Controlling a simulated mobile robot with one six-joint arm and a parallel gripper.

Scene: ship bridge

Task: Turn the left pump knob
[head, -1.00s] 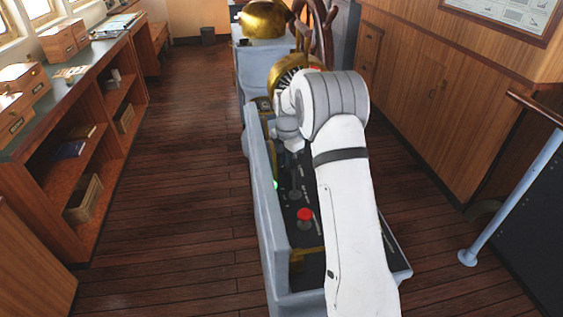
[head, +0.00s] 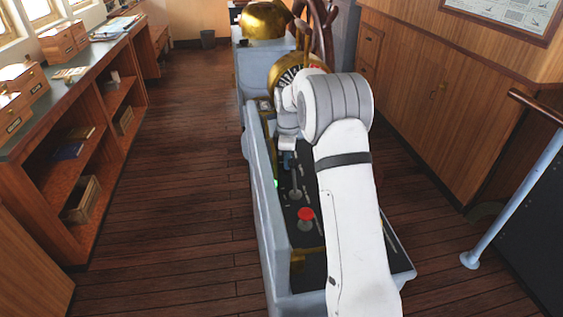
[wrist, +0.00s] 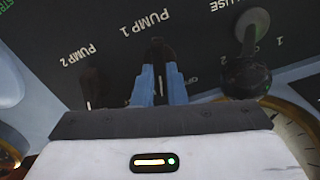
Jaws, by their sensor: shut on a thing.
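The wrist view shows the dark control panel (wrist: 215,70) with its lettering upside down. My gripper (wrist: 159,72) points at the PUMP 1 label, its two blue fingers shut on a dark knob (wrist: 159,47), the pump knob by that label. Only the knob's top end shows beyond the fingers. The other dark pump knob (wrist: 91,84), by the PUMP 2 label, stands apart to the left. In the head view my gripper (head: 290,161) is low over the console panel, and the pump knobs cannot be made out there.
A brass telegraph (head: 288,72) stands beyond.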

